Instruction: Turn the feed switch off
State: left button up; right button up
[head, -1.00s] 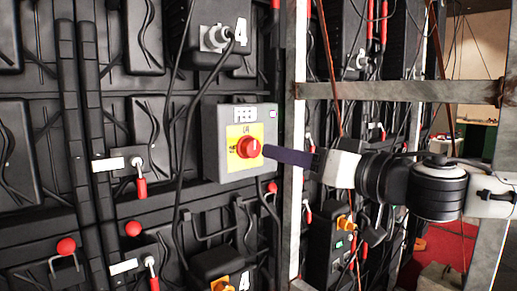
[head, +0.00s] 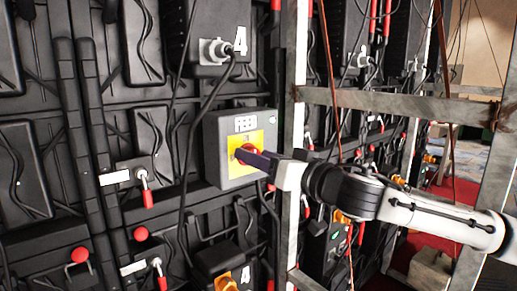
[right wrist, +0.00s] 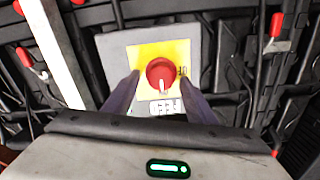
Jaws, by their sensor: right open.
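The feed switch is a red rotary knob (right wrist: 160,73) on a yellow plate (right wrist: 146,55), set in a grey box on the video wall. In the head view the knob (head: 242,153) is partly hidden by my right gripper (head: 248,157). In the right wrist view my right gripper (right wrist: 160,88) is open, with one purple finger on each side of the knob. A white mark on the knob points toward the FEED label. I cannot tell whether the fingers touch the knob. My left gripper is not in view.
Black cables (head: 190,130) hang close to the left of the box. A metal frame post (head: 293,130) stands just right of it, near my right arm. Red-handled levers (head: 143,185) and a lower box (head: 222,265) are nearby.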

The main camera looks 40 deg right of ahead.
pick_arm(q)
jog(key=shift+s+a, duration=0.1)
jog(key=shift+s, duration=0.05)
pick_arm(e)
jog(key=shift+w, duration=0.15)
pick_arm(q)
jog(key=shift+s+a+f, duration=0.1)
pick_arm(e)
jog(key=c, duration=1)
jog(key=shift+a+n, duration=0.1)
jog(key=shift+n, duration=0.2)
jog(key=shift+c, duration=0.2)
pick_arm(q)
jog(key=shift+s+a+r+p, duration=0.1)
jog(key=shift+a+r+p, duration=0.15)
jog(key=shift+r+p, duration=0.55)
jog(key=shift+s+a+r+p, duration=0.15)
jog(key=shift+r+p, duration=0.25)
jog(key=shift+p, duration=0.7)
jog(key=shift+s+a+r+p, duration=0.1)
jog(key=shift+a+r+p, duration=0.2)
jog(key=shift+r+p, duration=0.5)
pick_arm(e)
jog(key=shift+a+f+n, duration=0.1)
jog(key=shift+a+n, duration=0.05)
jog(key=shift+n, duration=4.2)
jog(key=shift+a+f+n, duration=0.1)
jog(key=shift+n, duration=4.25)
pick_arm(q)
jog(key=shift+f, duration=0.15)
